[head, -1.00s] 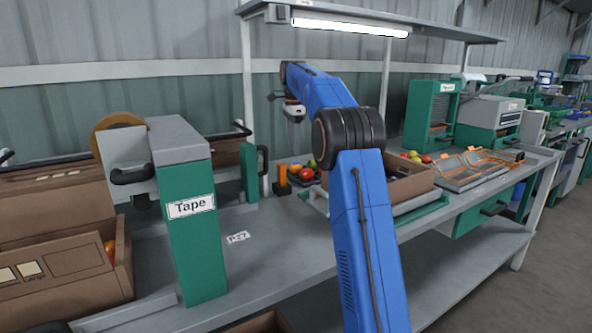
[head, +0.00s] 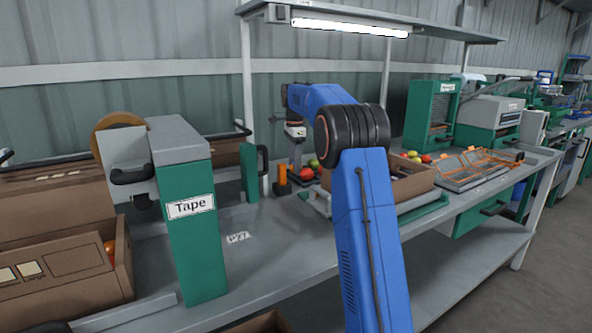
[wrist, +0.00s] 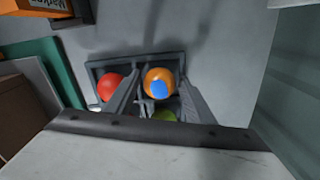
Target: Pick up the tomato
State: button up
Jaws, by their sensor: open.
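An orange tomato (wrist: 155,76) with a blue patch on it lies in a grey tray (wrist: 91,69) in the wrist view. My gripper (wrist: 160,80) points down at it, with one finger on each side; I cannot tell whether they touch it. A red tomato (wrist: 107,87) lies to the left, outside the left finger. A green tomato (wrist: 164,115) is partly hidden under my gripper's body.
An orange and black block (head: 282,183) stands just left of the gripper. A cardboard box (head: 408,187) is to its right, behind my arm. A green post marked Tape (head: 192,245) stands at front left. The bench (head: 275,235) in front is mostly clear.

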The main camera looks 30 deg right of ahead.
jog(key=c, duration=0.5)
jog(key=shift+c, duration=0.2)
